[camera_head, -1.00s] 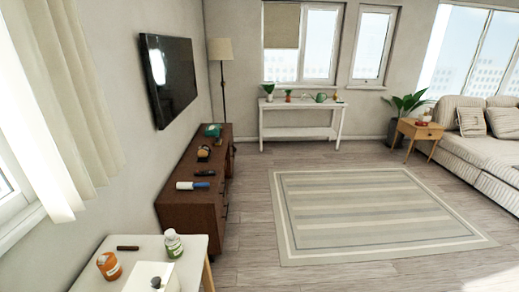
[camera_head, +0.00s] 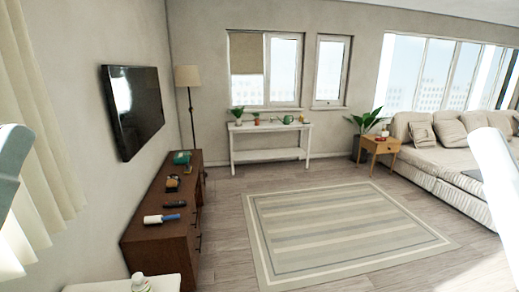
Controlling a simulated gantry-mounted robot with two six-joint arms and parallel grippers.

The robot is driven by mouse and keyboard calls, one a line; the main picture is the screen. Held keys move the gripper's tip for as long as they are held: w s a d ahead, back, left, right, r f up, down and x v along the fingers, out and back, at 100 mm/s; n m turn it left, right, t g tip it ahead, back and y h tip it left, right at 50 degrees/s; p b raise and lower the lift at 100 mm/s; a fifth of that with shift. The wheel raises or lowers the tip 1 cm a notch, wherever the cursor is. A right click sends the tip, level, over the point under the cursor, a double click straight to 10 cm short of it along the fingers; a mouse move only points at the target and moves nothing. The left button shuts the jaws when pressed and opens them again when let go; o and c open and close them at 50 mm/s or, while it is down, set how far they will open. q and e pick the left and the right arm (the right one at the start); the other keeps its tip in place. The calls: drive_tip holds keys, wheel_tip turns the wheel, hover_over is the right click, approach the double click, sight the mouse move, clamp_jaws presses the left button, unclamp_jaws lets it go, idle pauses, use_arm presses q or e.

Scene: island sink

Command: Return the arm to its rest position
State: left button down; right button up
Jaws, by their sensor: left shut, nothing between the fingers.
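Part of my left gripper (camera_head: 12,160) shows as a grey shape cut off by the left edge of the head view. It is shut and holds nothing; its fingertips are hard to make out. It is up in the air in front of the curtain, apart from the furniture. A white link of my right arm shows at the right edge, in front of the sofa. My right gripper is not in view.
A white table (camera_head: 165,283) with a bottle (camera_head: 140,283) is at the bottom left. Beyond it stand a brown cabinet (camera_head: 150,237) with several small items and a white console table (camera_head: 270,128). The striped rug (camera_head: 345,232) is clear. A sofa (camera_head: 450,180) is at the right.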

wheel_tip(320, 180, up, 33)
drive_tip(key=p, duration=3)
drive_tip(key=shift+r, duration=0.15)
